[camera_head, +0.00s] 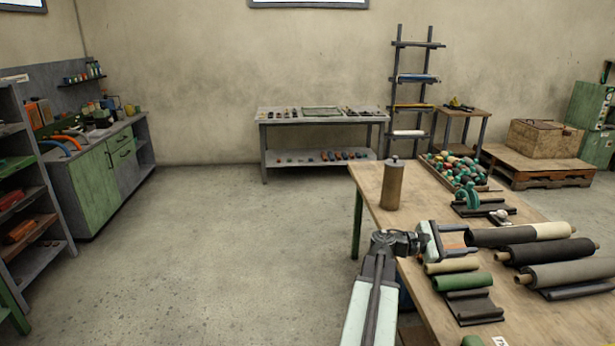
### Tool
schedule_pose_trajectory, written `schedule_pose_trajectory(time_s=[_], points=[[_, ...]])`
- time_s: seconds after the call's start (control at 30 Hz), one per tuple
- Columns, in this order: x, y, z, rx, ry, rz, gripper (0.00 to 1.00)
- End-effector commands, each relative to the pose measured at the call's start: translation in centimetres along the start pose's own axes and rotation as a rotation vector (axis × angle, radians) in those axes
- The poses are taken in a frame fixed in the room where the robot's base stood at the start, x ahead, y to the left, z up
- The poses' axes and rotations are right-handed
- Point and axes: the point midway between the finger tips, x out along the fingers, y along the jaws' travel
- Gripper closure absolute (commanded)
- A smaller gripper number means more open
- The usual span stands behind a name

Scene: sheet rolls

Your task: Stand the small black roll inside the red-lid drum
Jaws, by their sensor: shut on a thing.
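My gripper (455,243) is at the near left part of the wooden table (362,184), reaching right over its edge. It is shut, and a short black roll (486,238) lies at its fingertips, lying on its side. This roll overlaps the left end of a cream roll in the picture, so the exact contact and its height above the table are hard to tell. I see no drum with a red lid. A blue shape (405,297) below the table edge is mostly hidden by my arm.
A brown cylinder (393,187) with a grey knobbed top stands at the table's far left corner. The cream roll (540,231), a long black roll (545,252), a grey roll (570,273), a tan roll (452,266) and a green roll (463,281) lie nearby. Floor at left is clear.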

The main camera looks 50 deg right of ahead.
Motion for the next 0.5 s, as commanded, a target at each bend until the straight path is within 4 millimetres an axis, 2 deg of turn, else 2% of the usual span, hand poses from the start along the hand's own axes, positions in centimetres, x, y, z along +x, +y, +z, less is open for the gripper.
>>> schedule_pose_trajectory(time_s=[0.17, 0.5], points=[[-0.2, -1.8, -2.9, -0.001, -0.003, 0.001, 1.0], [-0.7, -7.2, -12.2, -0.001, -0.001, 0.007, 1.0]])
